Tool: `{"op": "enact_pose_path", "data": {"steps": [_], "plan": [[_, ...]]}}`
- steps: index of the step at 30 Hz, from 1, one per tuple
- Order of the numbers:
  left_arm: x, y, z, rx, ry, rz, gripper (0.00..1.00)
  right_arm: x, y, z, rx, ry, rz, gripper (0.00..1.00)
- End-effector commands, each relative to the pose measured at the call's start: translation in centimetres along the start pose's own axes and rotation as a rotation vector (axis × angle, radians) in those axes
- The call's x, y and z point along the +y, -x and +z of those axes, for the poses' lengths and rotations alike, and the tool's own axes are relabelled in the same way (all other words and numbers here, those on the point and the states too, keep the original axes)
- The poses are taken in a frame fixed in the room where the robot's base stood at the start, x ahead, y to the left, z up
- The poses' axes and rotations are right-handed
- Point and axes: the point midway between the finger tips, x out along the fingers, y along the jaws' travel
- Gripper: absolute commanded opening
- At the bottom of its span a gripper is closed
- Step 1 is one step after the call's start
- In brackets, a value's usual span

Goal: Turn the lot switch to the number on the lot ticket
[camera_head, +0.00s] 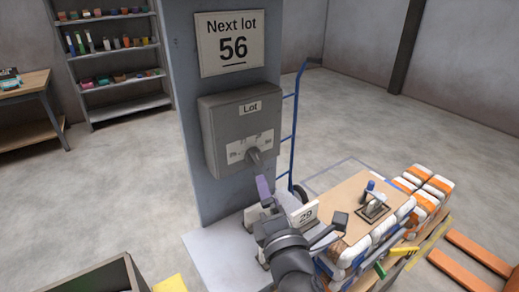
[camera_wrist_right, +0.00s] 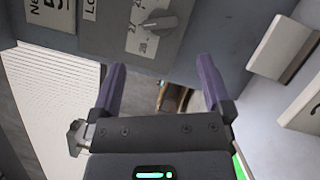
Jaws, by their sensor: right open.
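The dial numbers are too small to read in the head view. The knob also shows at the top of the right wrist view (camera_wrist_right: 160,22), beyond the fingertips. My right gripper (camera_head: 263,186) is just below and in front of the knob, its purple fingers apart with nothing between them in the right wrist view (camera_wrist_right: 161,68). My left gripper is out of view.
A board-topped stack (camera_head: 345,195) with a "29" card (camera_head: 306,214) stands close on the right of my right arm. A blue hand truck (camera_head: 295,130) is behind the column. Shelves (camera_head: 110,52) and a bench (camera_head: 30,90) stand back left. Open floor lies left.

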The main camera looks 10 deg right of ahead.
Motion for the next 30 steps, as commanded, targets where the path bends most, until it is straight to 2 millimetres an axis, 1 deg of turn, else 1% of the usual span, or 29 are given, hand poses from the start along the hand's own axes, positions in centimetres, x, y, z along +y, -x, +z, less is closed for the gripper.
{"op": "enact_pose_path", "data": {"steps": [2, 9, 12, 15, 18, 25, 26, 27, 29, 30], "plan": [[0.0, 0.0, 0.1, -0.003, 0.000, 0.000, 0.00, 0.0, -1.2, 0.0, -0.001, -0.001, 0.001, 1.00], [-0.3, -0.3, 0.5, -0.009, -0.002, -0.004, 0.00, -0.1, -6.5, -0.1, 0.000, -0.002, 0.000, 1.00], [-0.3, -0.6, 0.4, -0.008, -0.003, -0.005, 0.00, -0.2, -8.0, -0.1, 0.001, -0.003, -0.001, 1.00], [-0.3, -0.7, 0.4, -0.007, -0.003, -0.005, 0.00, -0.2, -9.0, -0.1, 0.001, -0.004, -0.002, 1.00], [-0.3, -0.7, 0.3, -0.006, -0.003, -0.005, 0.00, -0.1, -9.4, 0.0, 0.001, -0.004, -0.002, 1.00], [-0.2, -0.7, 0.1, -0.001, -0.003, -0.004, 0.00, -0.1, -9.4, 0.0, 0.001, -0.004, -0.003, 1.00], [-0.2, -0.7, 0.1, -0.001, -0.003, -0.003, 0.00, -0.1, -9.4, 0.0, 0.001, -0.004, -0.003, 0.94], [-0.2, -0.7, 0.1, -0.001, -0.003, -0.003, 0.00, -0.1, -9.4, 0.0, 0.001, -0.004, -0.003, 0.85], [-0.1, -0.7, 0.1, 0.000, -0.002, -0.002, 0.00, -0.1, -9.4, 0.0, 0.001, -0.004, -0.003, 0.72], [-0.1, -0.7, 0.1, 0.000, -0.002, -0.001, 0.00, -0.1, -9.4, 0.0, 0.001, -0.004, -0.003, 0.64]]}}
